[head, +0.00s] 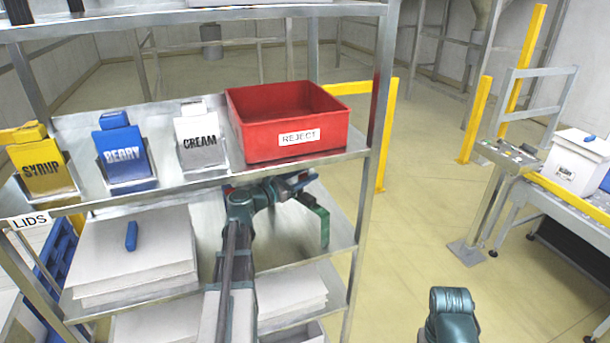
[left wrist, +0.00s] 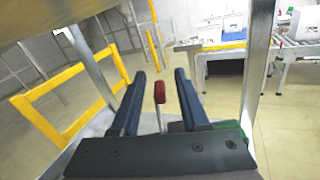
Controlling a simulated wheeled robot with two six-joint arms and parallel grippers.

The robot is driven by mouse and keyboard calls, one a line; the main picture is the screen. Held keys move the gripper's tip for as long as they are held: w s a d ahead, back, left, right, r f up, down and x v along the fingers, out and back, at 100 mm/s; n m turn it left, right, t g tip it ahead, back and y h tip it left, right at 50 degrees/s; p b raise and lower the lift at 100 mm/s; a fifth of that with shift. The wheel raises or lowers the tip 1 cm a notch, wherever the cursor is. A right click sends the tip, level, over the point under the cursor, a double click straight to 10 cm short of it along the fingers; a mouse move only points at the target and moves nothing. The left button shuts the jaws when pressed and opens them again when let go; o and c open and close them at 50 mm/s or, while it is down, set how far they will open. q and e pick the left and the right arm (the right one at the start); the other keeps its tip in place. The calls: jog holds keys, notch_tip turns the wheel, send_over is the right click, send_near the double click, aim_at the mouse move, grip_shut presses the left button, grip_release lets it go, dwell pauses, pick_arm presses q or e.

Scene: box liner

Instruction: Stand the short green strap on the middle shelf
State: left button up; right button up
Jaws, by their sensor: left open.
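The green strap (head: 323,222) is at the right end of the middle shelf (head: 207,229), a bent shape with one leg pointing down. Its lower end appears to meet the shelf, but I cannot be sure. A green piece (left wrist: 232,127) shows beside the palm in the left wrist view. My left gripper (head: 308,181) is under the upper shelf, just above and beside the strap. In the left wrist view its two dark fingers (left wrist: 158,78) are apart. A red-tipped upright piece (left wrist: 159,93) shows between them, apparently not gripped. My right gripper is out of view.
The red reject bin (head: 290,139) and the syrup, berry and cream holders stand on the upper shelf, close above my left arm. A stack of white sheets (head: 135,262) with a blue tool (head: 131,236) fills the middle shelf's left. A shelf post stands at right.

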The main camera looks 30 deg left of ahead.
pick_arm(q)
jog(key=v, duration=1.2)
jog(key=d+f+m+g+h, duration=0.2)
jog(key=d+f+m+g, duration=0.4)
jog(key=d, duration=0.6)
jog(key=d+f+m+g+h, duration=0.1)
jog(key=d+f+m+g, duration=0.3)
jog(key=d+f+m, duration=0.55)
jog(key=s+d+f+m+g+y, duration=0.3)
jog(key=s+d+m+y, duration=0.2)
jog(key=s+d+m, duration=0.2)
jog(key=s+d+f+m+g+y, duration=0.3)
jog(key=s+d+m, duration=0.4)
jog(key=d+m, duration=0.3)
jog(key=shift+f+m+g+y, duration=0.15)
jog(key=shift+m+g+y, duration=0.55)
jog(key=shift+m+y, duration=0.25)
jog(key=shift+s, duration=0.15)
